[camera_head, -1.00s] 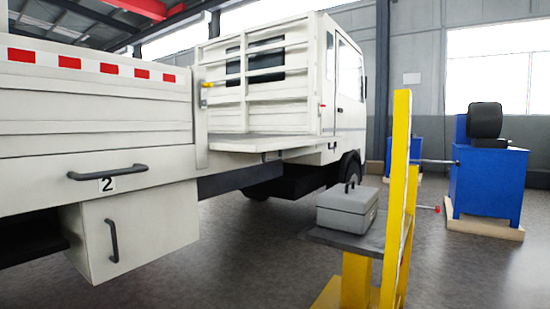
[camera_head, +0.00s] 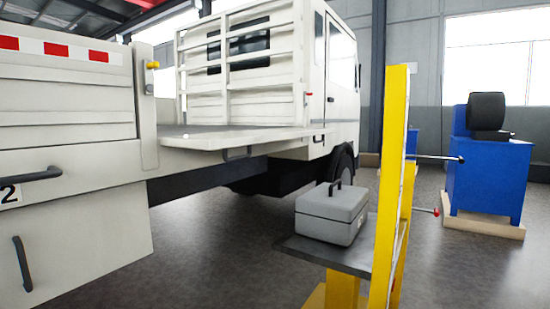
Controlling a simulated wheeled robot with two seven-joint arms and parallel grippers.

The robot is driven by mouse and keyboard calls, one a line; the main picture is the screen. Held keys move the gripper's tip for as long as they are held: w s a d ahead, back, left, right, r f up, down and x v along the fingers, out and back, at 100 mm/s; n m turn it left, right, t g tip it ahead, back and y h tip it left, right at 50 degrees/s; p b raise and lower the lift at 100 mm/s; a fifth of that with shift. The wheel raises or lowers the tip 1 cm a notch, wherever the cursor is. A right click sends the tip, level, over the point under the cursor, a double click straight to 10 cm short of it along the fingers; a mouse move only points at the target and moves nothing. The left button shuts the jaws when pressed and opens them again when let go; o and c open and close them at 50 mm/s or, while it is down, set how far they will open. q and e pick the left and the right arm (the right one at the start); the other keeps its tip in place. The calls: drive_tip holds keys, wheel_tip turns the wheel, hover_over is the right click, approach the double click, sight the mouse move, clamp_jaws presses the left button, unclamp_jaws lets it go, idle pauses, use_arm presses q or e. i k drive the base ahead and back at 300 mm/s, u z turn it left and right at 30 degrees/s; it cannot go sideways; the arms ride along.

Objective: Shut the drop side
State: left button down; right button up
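The white truck's drop side (camera_head: 250,137) appears folded down and lies about level at bed height, between a white post (camera_head: 146,110) and the slatted front rack (camera_head: 240,75). A dark handle (camera_head: 238,153) shows below its outer edge. A yellow latch (camera_head: 152,65) sits on the post and a red-tipped latch (camera_head: 308,95) at the rack's edge. A neighbouring side section (camera_head: 65,95) with red and white stripes stands upright at left. Neither of my grippers is in view.
A yellow stand (camera_head: 390,190) with a shelf (camera_head: 335,254) bearing a grey box (camera_head: 332,212) is in front of the truck. A blue machine (camera_head: 487,170) with a rod pointing left stands at right. Bare floor (camera_head: 215,260) lies between truck and stand.

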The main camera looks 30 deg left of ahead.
sight(214, 141)
drive_tip(key=u, duration=0.2)
drive_tip(key=i, duration=0.9)
drive_tip(key=u, duration=0.55)
